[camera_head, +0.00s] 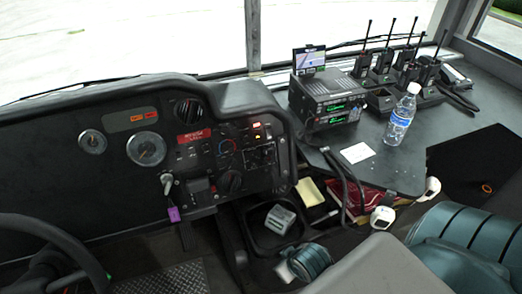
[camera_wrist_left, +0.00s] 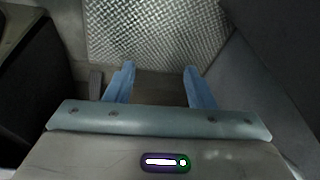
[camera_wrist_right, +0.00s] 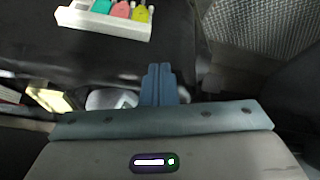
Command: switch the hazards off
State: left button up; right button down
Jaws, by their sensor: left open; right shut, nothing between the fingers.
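The dashboard switch panel (camera_head: 245,155) is in the head view, at the centre left. A small switch (camera_head: 257,125) at its top right glows red-orange; I cannot read its label, so I cannot tell whether it is the hazard switch. A red label (camera_head: 194,136) sits to the left of the switches. My left gripper (camera_wrist_left: 160,75) is open and empty above ribbed metal flooring in the left wrist view. My right gripper (camera_wrist_right: 158,75) is shut with nothing between its fingers in the right wrist view. Neither gripper's fingers can be made out in the head view, and neither wrist view shows the panel.
A steering wheel (camera_head: 50,240) is at the lower left. A key with a purple tag (camera_head: 174,214) hangs below the panel. A radio unit (camera_head: 328,98), several handheld radios and a water bottle (camera_head: 402,115) stand on the right counter. Coloured tags (camera_wrist_right: 120,10) show in the right wrist view.

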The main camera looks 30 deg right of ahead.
jog(key=w+r+t, duration=0.1)
jog(key=w+r, duration=0.1)
jog(key=w+a+r+t+y, duration=0.1)
jog(key=w+r+t, duration=0.1)
jog(key=w+a+r+n+t, duration=0.1)
jog(key=w+r, duration=0.1)
jog(key=r, duration=0.1)
jog(key=shift+w, duration=0.2)
jog(key=w+r+t+y, duration=0.1)
jog(key=w+r+t, duration=0.3)
jog(key=w+t, duration=0.15)
pick_arm(q)
jog(key=s+f, duration=0.3)
jog(key=f, duration=0.8)
jog(key=s+a+f+g, duration=0.1)
jog(key=s+f, duration=0.1)
jog(key=f, duration=0.9)
jog(key=shift+s+a+f, duration=0.2)
jog(key=shift+s+f, duration=0.15)
jog(key=shift+s, duration=0.05)
pick_arm(e)
jog(key=w+d+r+m+t+h, duration=0.2)
jog(key=d+r+m+t+h, duration=0.3)
jog(key=d+r+t+h, duration=0.2)
jog(key=shift+w+d+t+h, duration=0.15)
jog(key=shift+d+t+h, duration=0.25)
jog(key=shift+t, duration=0.65)
jog(key=shift+w+d+y, duration=0.1)
jog(key=shift+y, duration=0.3)
